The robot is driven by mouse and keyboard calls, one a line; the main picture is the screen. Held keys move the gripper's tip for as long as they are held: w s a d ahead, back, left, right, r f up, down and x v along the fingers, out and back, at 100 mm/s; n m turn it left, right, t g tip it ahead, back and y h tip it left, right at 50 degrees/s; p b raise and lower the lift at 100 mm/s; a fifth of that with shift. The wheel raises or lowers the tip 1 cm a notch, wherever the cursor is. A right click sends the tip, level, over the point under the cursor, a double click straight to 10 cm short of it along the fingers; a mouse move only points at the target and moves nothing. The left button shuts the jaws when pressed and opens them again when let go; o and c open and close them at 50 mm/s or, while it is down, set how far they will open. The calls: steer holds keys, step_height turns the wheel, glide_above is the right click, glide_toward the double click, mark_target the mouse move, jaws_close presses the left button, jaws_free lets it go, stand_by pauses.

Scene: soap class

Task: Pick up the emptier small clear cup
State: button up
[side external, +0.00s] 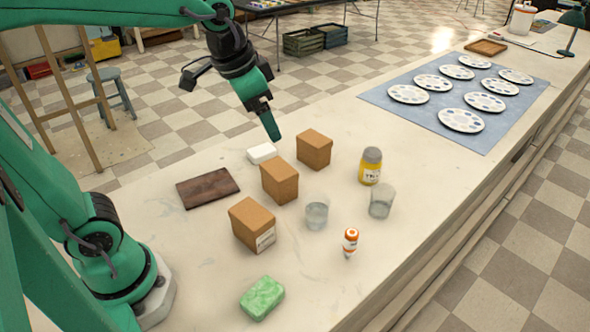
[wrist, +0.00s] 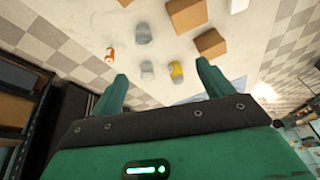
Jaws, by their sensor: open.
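Two small clear cups stand upright on the bench. One cup (side external: 317,213) is beside the brown boxes. The other cup (side external: 381,202) is to its right, close to the yellow jar. Both seem to hold some clear liquid; I cannot tell surely which holds less. In the wrist view, the cup by the boxes (wrist: 144,34) is higher up, and the cup by the jar (wrist: 147,70) is lower, between my fingers in the picture. My gripper (side external: 272,128) is raised above the far side of the bench, away from both cups. In the wrist view, its fingers (wrist: 162,68) are spread and empty.
Three brown boxes (side external: 279,180) stand left of the cups. A yellow jar (side external: 370,166) and an orange-and-white bottle (side external: 351,241) stand near the cups. A green block (side external: 262,298), white block (side external: 262,153) and dark board (side external: 207,187) lie around. Paint palettes rest on a blue mat (side external: 394,119).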

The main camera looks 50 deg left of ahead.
steer(key=w+d+f+m+g, duration=0.1)
steer(key=w+d+f+m, duration=0.15)
steer(key=w, duration=0.55)
steer(key=m+g, duration=0.3)
steer(key=m, duration=0.3)
glide_above(381, 202)
steer(key=w+a, duration=0.2)
steer(key=w, duration=0.1)
step_height(381, 202, down, 16)
steer(key=shift+s+d+f, duration=0.1)
steer(key=shift+d+f, duration=0.25)
steer(key=shift+f, duration=1.3)
steer(key=shift+f, duration=0.1)
steer(key=shift+s+f, duration=0.1)
steer(key=shift+f, duration=2.35)
steer(key=shift+c, duration=0.4)
